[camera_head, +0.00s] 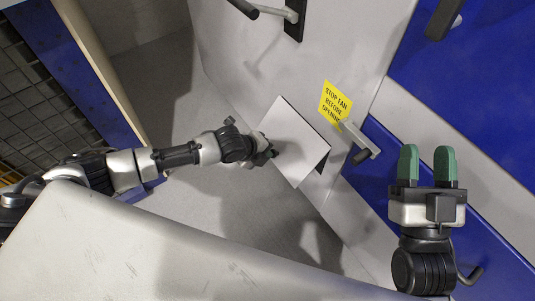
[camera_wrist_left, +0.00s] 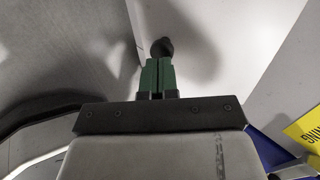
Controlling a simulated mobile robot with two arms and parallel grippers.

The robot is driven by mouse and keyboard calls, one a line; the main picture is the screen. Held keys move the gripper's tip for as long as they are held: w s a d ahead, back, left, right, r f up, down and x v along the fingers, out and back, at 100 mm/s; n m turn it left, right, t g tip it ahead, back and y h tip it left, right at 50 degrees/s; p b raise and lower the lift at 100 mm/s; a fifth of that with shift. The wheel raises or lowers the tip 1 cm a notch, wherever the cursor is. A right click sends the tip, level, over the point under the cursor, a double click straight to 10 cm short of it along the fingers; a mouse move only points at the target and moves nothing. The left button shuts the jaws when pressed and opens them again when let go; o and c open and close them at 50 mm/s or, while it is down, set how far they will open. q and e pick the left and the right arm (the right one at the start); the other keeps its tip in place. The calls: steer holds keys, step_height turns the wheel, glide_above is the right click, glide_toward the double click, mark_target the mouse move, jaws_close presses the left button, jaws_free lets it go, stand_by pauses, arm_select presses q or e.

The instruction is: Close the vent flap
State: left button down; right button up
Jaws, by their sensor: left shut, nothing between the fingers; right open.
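The vent flap (camera_head: 297,137) is a pale square plate that stands tilted out from the grey wall panel, with a dark gap under its lower right edge. My left gripper (camera_head: 270,153) is shut and empty at the flap's left edge. In the left wrist view its green fingers (camera_wrist_left: 158,76) are together, with a dark round knob (camera_wrist_left: 163,47) just past the tips. The pale flap surface (camera_wrist_left: 235,35) appears beyond them. Whether the fingers touch the knob or flap I cannot tell. My right gripper (camera_head: 427,165) is open and empty, well right of the flap.
A yellow "STOP FAN BEFORE OPENING" sign (camera_head: 334,104) is on the wall beside the flap. A handle with a dark grip (camera_head: 360,143) sticks out right of it. Another dark handle (camera_head: 272,11) is at the top. A pale rounded surface (camera_head: 150,260) fills the lower left.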

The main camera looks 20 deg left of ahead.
arm_select(q)
steer(key=shift+w+d+f, duration=0.3)
steer(key=shift+w+f, duration=0.05)
arm_select(e)
steer(key=shift+s+r+t, duration=0.55)
steer(key=shift+r+t, duration=0.2)
steer(key=shift+t, duration=0.05)
